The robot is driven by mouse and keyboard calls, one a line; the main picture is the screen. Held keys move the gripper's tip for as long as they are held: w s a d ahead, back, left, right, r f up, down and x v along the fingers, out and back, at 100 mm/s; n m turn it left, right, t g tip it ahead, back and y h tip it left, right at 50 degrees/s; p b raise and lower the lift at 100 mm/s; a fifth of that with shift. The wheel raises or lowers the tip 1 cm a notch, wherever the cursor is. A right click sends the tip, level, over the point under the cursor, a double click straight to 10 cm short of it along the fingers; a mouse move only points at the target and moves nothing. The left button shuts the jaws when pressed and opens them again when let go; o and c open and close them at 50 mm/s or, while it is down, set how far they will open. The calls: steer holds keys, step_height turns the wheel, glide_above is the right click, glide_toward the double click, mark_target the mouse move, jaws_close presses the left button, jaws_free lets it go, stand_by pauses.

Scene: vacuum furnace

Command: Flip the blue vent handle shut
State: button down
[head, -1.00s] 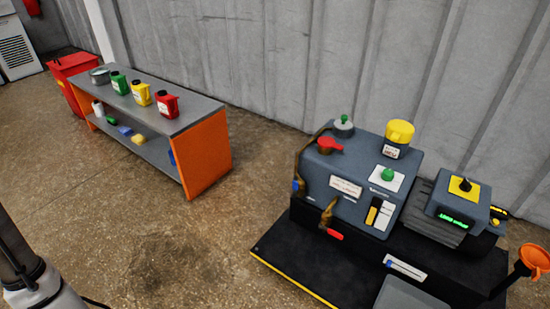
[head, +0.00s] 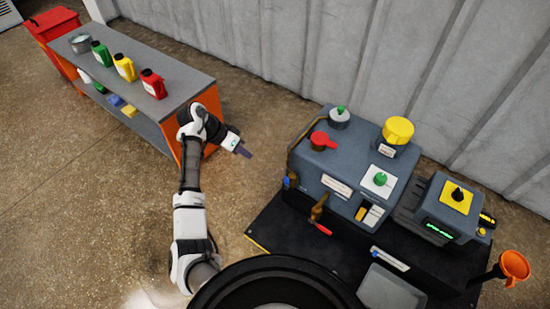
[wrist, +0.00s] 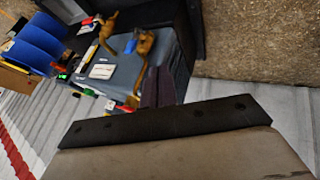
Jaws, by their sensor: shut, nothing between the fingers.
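The blue vent handle (head: 287,181) is a small blue piece low on the left end of the grey machine (head: 335,165), beside a brass pipe. Its exact angle is too small to tell. My gripper (head: 243,153) is shut and empty, in the air to the left of the handle and apart from it. In the wrist view my dark fingers (wrist: 157,87) lie together in front of the machine's panel, with brass fittings (wrist: 141,44) close by.
A red-handled brass valve (head: 322,229) is on the machine's front. A red knob (head: 322,141), yellow cap (head: 397,131) and green button (head: 380,180) are on top. An orange funnel (head: 514,266) stands at right. A shelf bench (head: 200,92) with bottles stands behind my arm.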

steer(key=shift+s+d+f, duration=0.15)
steer(key=shift+d+f, duration=0.05)
steer(key=shift+d, duration=0.25)
steer(key=b, duration=0.1)
glide_toward(286, 184)
step_height(286, 184, down, 5)
steer(key=w+d, duration=0.2)
steer(key=d, duration=0.1)
steer(key=shift+w+a+r, duration=0.2)
stand_by(0.3)
steer(key=shift+d, duration=0.1)
